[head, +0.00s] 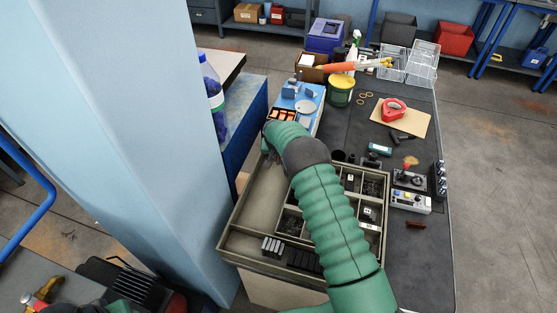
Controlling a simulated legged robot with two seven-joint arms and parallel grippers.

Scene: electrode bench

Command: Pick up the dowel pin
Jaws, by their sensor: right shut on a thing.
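My right arm reaches up across the picture, and its gripper (268,151) points down at the upper left part of a grey-green divided tray (232,243). This gripper is small and partly covered by my own wrist. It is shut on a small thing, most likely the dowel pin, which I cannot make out. I cannot tell whether that thing is clear of the tray floor. No other dowel pin can be told apart in the tray. My left gripper is not in view.
The tray's small compartments hold dark parts and a row of grey blocks (272,246). A blue fixture (310,97) and yellow-green tub (341,91) stand behind. A control box (411,202) and red tape dispenser (394,110) are right. A pale blue column (130,140) stands close left.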

